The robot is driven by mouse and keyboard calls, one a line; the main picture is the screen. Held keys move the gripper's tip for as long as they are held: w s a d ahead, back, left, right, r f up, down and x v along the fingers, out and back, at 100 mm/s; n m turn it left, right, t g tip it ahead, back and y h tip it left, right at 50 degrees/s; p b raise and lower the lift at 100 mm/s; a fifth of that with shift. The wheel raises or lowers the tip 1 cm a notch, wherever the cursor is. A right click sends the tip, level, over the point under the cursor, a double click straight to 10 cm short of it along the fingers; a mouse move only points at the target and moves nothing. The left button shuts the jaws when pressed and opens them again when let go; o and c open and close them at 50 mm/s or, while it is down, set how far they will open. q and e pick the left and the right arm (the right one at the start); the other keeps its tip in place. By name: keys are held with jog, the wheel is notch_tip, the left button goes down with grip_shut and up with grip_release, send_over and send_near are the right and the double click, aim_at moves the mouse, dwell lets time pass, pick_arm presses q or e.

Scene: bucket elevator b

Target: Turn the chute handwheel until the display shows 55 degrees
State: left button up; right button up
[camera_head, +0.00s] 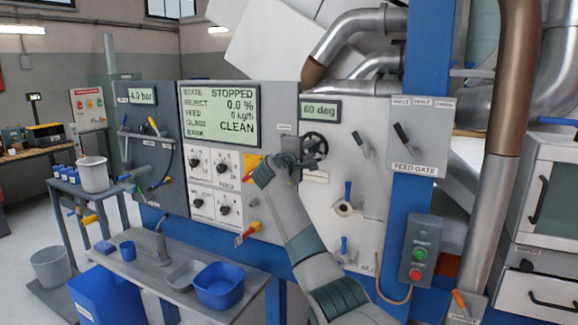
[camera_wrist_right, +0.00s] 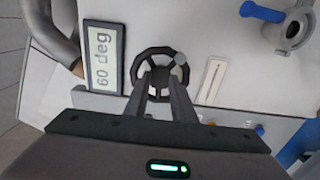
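The chute handwheel (camera_head: 315,147) is a small black spoked wheel with a knob on its rim, on the pale panel right of the main screen. It also shows in the right wrist view (camera_wrist_right: 152,52), with its grey knob at the upper right. The angle display (camera_head: 320,111) above it reads 60 deg, and it reads the same in the wrist view (camera_wrist_right: 103,58). My right gripper (camera_head: 303,158) is at the wheel. In the wrist view its two fingers (camera_wrist_right: 162,78) stand apart in front of the hub; I cannot tell whether they touch it. My left gripper is out of view.
The main screen (camera_head: 219,117) reads STOPPED. A feed gate lever (camera_head: 402,134) and a button box (camera_head: 419,253) are to the right. A blue tub (camera_head: 218,287) sits on the bench below. In the wrist view a blue-handled valve (camera_wrist_right: 283,25) is at upper right.

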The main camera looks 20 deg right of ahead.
jog(key=b+v, duration=0.6)
jog(key=v, duration=0.9)
jog(key=shift+a, duration=0.1)
